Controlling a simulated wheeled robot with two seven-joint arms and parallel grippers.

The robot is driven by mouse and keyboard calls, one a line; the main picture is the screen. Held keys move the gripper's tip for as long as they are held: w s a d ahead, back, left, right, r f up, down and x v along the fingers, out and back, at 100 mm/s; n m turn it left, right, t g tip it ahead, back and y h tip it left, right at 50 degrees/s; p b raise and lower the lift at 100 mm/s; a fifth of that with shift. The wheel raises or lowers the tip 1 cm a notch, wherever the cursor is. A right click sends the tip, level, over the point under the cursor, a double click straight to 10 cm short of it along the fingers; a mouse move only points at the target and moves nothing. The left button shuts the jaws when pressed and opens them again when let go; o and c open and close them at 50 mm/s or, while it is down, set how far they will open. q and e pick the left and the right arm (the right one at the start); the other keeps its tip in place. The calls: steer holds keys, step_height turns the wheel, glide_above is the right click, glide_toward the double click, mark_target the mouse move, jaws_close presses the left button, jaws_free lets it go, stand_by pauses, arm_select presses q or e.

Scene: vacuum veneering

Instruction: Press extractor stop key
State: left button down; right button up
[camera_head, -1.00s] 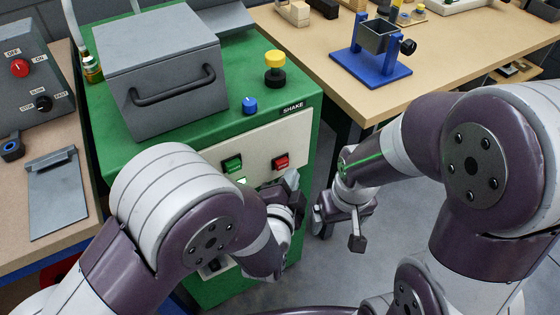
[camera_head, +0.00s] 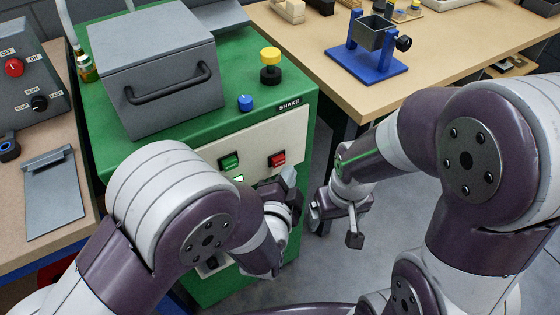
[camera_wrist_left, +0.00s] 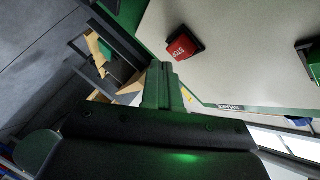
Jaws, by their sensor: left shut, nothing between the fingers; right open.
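The red stop key (camera_head: 277,160) sits on the pale front panel of the green machine, right of a green key (camera_head: 229,162). In the left wrist view the red key (camera_wrist_left: 184,43) shows its STOP lettering. My left gripper (camera_head: 288,178) is shut and empty, just below and right of the red key in the head view. In the left wrist view its fingertips (camera_wrist_left: 160,72) lie left of and below the key, apart from it in the picture. My right gripper (camera_head: 334,212) is open and empty, over the floor right of the machine.
The green machine (camera_head: 305,105) carries a grey lidded box (camera_head: 155,75), a blue knob (camera_head: 245,103) and a yellow-topped button (camera_head: 270,62). A wooden table (camera_head: 300,48) with a blue stand (camera_head: 368,68) is at the back right. A grey control box (camera_head: 20,85) stands left.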

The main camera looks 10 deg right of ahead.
stand_by(0.8)
arm_select(q)
steer(key=shift+w+a, duration=0.15)
steer(key=shift+w, duration=0.25)
steer(key=shift+w+a, duration=0.15)
steer(key=shift+w, duration=0.3)
stand_by(0.7)
steer(key=shift+s, duration=0.15)
steer(key=shift+s+d+p, duration=0.3)
steer(key=shift+s+p, duration=0.05)
steer(key=shift+s, duration=0.35)
steer(key=s, duration=0.1)
steer(key=s+d, duration=0.1)
steer(key=s, duration=0.1)
steer(key=s+d+p, duration=0.1)
steer(key=s, duration=0.1)
